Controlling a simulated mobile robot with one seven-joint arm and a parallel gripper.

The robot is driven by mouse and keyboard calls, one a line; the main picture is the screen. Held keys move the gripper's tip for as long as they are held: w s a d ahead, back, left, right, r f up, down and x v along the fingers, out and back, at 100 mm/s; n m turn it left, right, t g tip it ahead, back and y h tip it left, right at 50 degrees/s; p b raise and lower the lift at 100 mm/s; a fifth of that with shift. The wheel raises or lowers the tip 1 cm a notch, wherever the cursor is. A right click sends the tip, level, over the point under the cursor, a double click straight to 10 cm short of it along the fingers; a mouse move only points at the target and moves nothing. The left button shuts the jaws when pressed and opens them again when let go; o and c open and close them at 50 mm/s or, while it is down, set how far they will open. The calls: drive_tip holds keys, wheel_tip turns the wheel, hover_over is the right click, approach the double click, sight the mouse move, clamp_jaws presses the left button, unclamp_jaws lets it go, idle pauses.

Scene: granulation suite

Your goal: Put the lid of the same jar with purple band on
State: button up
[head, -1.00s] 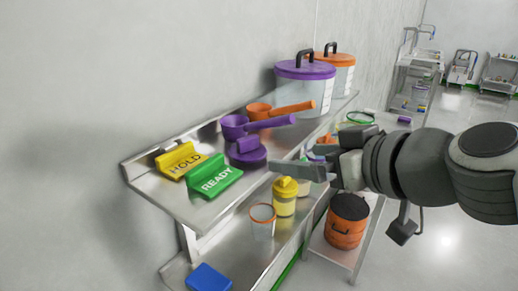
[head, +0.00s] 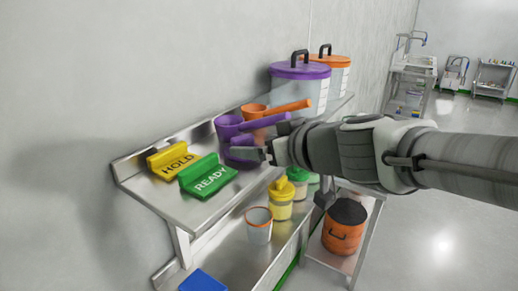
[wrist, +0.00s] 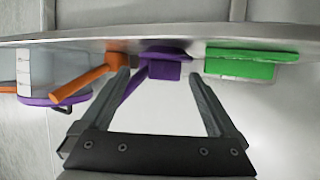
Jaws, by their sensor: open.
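A small purple lid (head: 237,163) with a block-shaped grip lies on the upper steel shelf, between the green READY sign and the purple scoop. It also shows in the wrist view (wrist: 165,69), between and beyond the fingertips. My gripper (head: 258,153) is open and empty, close to the lid's right side in the head view and partly covering it. In the wrist view its two fingers (wrist: 160,76) point towards the lid, apart from each other. I cannot tell whether a finger touches it. I see no small open jar with a purple band.
The purple scoop (head: 262,123) and orange scoop (head: 290,109) lie close behind the lid. Large lidded containers (head: 300,85) stand at the back. An open orange-rimmed jar (head: 258,225) and yellow-lidded jar (head: 281,203) stand below.

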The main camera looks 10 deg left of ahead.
sight(245, 142)
drive_tip(key=x, duration=0.4)
drive_tip(key=shift+s+a+r, duration=0.1)
drive_tip(key=shift+a+r, duration=0.1)
drive_tip(key=shift+a, duration=0.3)
drive_tip(key=shift+w+a+f, duration=0.1)
drive_tip(key=shift+w+a, duration=0.2)
drive_tip(key=shift+w, duration=0.1)
drive_tip(key=shift+c, duration=0.3)
clamp_jaws()
